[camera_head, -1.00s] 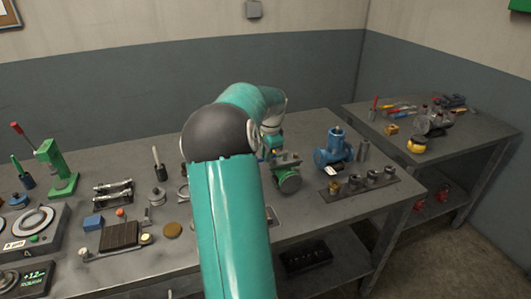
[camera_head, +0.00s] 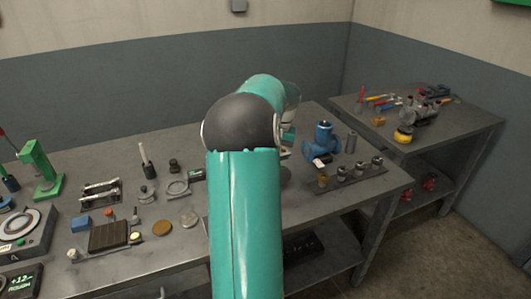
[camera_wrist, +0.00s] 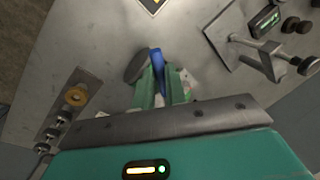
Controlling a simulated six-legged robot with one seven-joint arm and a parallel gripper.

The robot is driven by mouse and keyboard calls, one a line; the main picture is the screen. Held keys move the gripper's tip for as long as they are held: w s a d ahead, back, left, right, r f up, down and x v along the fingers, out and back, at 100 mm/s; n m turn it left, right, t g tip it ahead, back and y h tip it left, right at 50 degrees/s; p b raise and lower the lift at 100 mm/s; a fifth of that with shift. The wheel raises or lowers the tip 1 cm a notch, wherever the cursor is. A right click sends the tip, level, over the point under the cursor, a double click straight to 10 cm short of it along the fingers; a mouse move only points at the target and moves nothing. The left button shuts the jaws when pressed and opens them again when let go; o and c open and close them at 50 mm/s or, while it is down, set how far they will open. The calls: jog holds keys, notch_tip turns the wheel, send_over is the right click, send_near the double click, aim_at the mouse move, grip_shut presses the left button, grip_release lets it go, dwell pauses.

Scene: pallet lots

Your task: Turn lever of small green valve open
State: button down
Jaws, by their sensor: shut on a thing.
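In the wrist view, my gripper (camera_wrist: 161,82) reaches down over the small green valve and is shut on its blue lever (camera_wrist: 156,60). The lever stands between the two green-teal fingers, its end showing past them. A dark grey round flange (camera_wrist: 136,68) of the valve shows just left of the fingers. The rest of the valve body is mostly hidden under my gripper. In the head view my arm covers the valve and most of the gripper, so I cannot tell the lever's angle to the valve body.
A blue valve (camera_head: 322,143) stands right of my arm, behind a rack of several metal fittings (camera_head: 350,173). A green press (camera_head: 39,168), a dark ribbed block (camera_head: 109,236) and small parts lie left. A second table (camera_head: 460,125) stands at the right.

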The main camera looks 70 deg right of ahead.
jog(key=shift+s+d+n+g+y, duration=0.15)
jog(key=shift+s+d+n, duration=0.3)
jog(key=shift+n, duration=0.55)
jog(key=shift+s+d+n+g+y, duration=0.1)
jog(key=shift+s+d+n+y, duration=0.15)
jog(key=shift+s+n, duration=0.6)
jog(key=shift+s+d+n+g+y, duration=0.1)
jog(key=shift+s+d+n, duration=0.3)
jog(key=shift+n, duration=0.75)
jog(key=c, duration=1.4)
grip_release()
jog(key=shift+c, duration=0.2)
notch_tip(320, 180, up, 14)
jog(key=s+d, duration=0.1)
jog(key=s, duration=0.1)
jog(key=shift+d+f, duration=0.2)
jog(key=shift+d, duration=0.2)
